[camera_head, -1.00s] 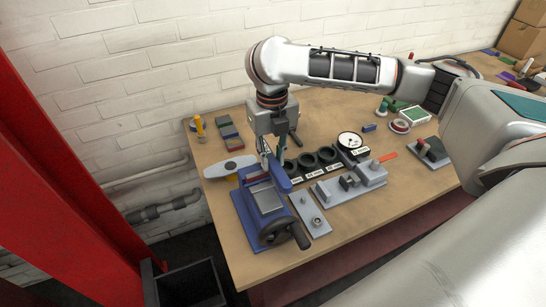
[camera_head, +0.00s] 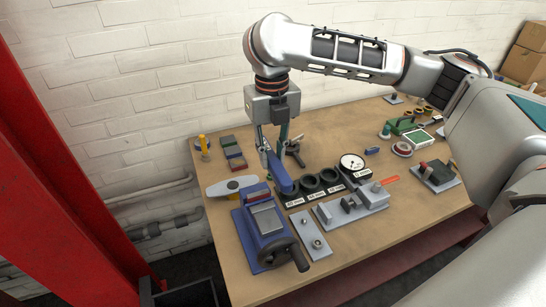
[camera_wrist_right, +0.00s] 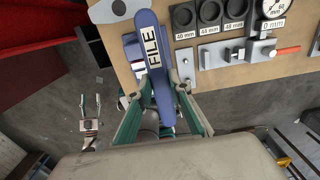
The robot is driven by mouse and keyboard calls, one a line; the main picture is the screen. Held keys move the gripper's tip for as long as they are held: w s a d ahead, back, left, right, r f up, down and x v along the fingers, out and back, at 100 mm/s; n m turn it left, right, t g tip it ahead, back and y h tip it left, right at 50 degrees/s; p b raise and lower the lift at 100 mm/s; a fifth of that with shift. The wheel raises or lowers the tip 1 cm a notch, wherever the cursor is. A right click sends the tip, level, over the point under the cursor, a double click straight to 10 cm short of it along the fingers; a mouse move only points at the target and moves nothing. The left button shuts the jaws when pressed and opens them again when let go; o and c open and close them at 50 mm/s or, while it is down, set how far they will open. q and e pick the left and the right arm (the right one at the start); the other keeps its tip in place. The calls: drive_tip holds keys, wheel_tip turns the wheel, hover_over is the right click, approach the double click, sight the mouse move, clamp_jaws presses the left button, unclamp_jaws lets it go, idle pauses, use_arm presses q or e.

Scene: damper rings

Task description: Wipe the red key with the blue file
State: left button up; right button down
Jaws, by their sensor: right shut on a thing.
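My right gripper (camera_head: 273,148) is shut on the blue file (camera_head: 279,175), a long flat blue bar. In the right wrist view the file (camera_wrist_right: 151,40), labelled FILE, runs up from between the teal fingers (camera_wrist_right: 163,88). It is above the table, over the area behind the blue vise (camera_head: 263,230). A red bar (camera_head: 388,181) sticks out of a grey clamp fixture (camera_head: 350,206); I cannot tell whether it is the red key. My left gripper (camera_wrist_right: 89,108) seems to show small at the left of the wrist view, with its fingers apart and empty.
Black rings (camera_head: 310,184) with size labels and a round white dial (camera_head: 352,161) stand behind the clamp fixture. A grey plate (camera_head: 310,238) with pegs lies beside the vise. Coloured blocks (camera_head: 232,152) lie at the back left. The table's front right is bare.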

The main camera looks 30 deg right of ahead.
use_arm(q)
drive_tip(key=shift+a, duration=0.25)
